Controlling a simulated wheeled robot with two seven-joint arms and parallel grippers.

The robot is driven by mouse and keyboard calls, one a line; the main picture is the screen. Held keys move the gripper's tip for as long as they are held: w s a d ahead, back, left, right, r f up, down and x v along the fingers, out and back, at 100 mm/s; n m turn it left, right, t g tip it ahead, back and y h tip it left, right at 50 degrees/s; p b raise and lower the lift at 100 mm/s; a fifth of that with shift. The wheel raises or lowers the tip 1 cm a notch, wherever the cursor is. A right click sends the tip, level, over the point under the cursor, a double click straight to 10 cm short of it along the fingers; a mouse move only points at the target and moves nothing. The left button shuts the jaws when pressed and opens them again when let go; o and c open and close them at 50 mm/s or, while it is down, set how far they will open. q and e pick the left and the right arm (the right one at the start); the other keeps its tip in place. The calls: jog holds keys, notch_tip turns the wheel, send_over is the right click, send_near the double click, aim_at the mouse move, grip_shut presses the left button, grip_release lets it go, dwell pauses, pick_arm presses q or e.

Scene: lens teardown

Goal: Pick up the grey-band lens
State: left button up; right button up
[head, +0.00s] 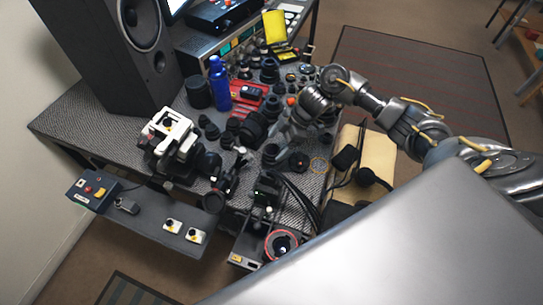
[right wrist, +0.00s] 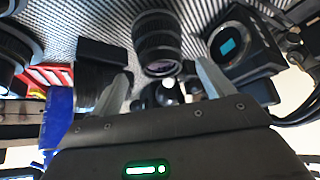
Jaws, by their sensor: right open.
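In the right wrist view, a dark ribbed lens (right wrist: 158,42) stands on the grey woven table top, beyond and between my fingertips. I cannot tell for sure whether it is the grey-band lens; its band colour is unclear. My right gripper (right wrist: 165,82) is open, with nothing between its fingers. In the head view my right gripper (head: 283,136) reaches down from the right over the crowded middle of the table. Its fingertips are hard to make out among the dark lenses there. My left gripper is not in view.
A camera body with a teal sensor (right wrist: 230,48) sits close right of the lens. Dark cylinders stand close left. A blue bottle (head: 219,85), a red box (head: 248,92) and a white device (head: 170,135) share the table (head: 85,115).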

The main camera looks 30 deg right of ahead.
aim_at(272, 149)
jog(key=shift+a+f, duration=0.1)
jog(key=shift+f, duration=0.1)
jog(key=shift+a+f, duration=0.1)
jog(key=shift+a, duration=0.05)
jog(key=p+x, duration=0.1)
jog(key=x, duration=0.2)
jog(key=shift+a+f, duration=0.25)
jog(key=shift+f, duration=0.05)
jog(key=shift+w+a+f, duration=0.1)
jog(key=shift+a+f, duration=0.15)
jog(key=shift+f, duration=0.2)
jog(key=c, duration=1.2)
jog(key=shift+c, duration=0.2)
jog(key=shift+r, duration=0.1)
